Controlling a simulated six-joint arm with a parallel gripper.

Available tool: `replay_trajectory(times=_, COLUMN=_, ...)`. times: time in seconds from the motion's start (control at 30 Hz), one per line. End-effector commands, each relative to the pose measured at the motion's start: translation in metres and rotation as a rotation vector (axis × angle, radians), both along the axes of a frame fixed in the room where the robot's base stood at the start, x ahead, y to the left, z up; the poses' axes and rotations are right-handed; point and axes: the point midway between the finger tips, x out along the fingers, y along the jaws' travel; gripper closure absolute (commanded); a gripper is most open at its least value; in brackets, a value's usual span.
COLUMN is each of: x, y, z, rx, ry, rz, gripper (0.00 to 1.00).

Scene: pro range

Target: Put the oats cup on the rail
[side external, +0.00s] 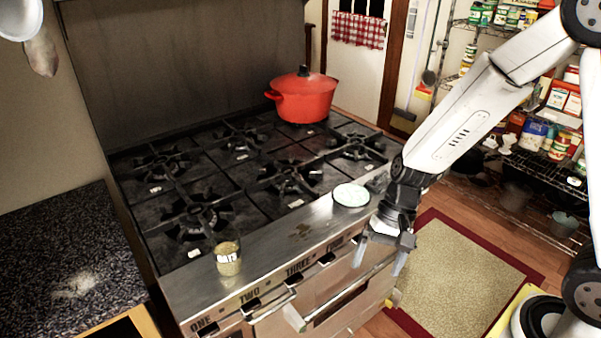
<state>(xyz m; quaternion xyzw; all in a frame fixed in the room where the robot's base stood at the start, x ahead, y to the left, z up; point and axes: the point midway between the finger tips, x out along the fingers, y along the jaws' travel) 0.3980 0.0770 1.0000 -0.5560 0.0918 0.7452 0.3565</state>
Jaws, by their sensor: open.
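The oats cup (228,259) is a small clear cup with tan contents and a white label. It stands upright on the steel front rail (285,245) of the stove, near the rail's left part, close to the burner edge. My gripper (383,256) is open and empty, pointing down in front of the stove's front face, well to the right of the cup. Nothing is between its fingers.
A pale round plate (351,195) lies on the rail to the right of the cup. A red lidded pot (303,95) stands on a back burner. A dark speckled counter (50,245) is at the left. The rail between cup and plate is clear.

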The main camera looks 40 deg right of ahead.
Motion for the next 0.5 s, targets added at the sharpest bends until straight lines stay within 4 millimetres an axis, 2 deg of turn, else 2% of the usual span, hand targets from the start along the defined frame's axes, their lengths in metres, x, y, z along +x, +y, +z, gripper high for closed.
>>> replay_trajectory(times=0.1, x=-0.007, y=-0.023, z=0.006, rx=-0.121, ry=-0.114, rz=0.136, gripper=0.00)
replay_trajectory(times=0.3, x=-0.010, y=-0.056, z=0.017, rx=-0.306, ry=-0.307, rz=0.373, gripper=0.00)
replay_trajectory(times=0.5, x=-0.008, y=-0.073, z=0.029, rx=-0.423, ry=-0.448, rz=0.544, gripper=0.00)
